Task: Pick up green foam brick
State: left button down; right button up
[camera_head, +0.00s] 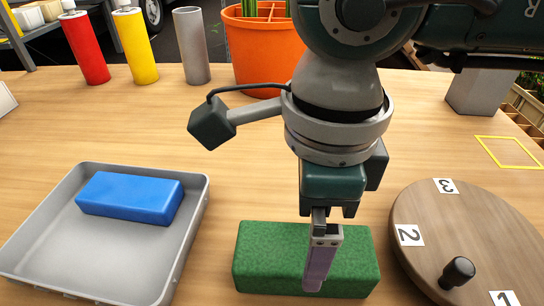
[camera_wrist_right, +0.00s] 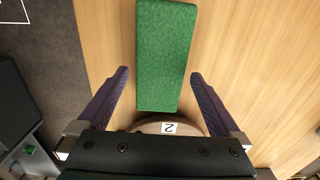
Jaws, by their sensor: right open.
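The green foam brick (camera_head: 262,258) lies flat on the wooden table, between a grey tray and a round turntable. My right gripper (camera_head: 322,262) is over the brick, pointing down; its near finger shows in front of the brick's right half and hides part of it. In the right wrist view the brick (camera_wrist_right: 165,50) lies lengthwise between the two purple fingers of the open right gripper (camera_wrist_right: 160,76), with a gap on each side. I cannot tell how far down the fingertips reach. My left gripper is not in view.
The grey tray (camera_head: 190,235) holds a blue brick (camera_head: 130,197). The turntable (camera_head: 440,215) with numbered labels and a black knob (camera_head: 457,272) sits close to the right of the green brick. Red (camera_head: 84,48) and yellow (camera_head: 136,46) bottles, a grey cylinder (camera_head: 192,46) and an orange pot (camera_head: 262,60) stand behind.

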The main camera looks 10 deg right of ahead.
aim_at(304, 260)
jog(key=shift+w+a+f, duration=0.1)
jog(key=shift+f, duration=1.35)
jog(key=c, duration=1.1)
jog(key=shift+r, duration=0.15)
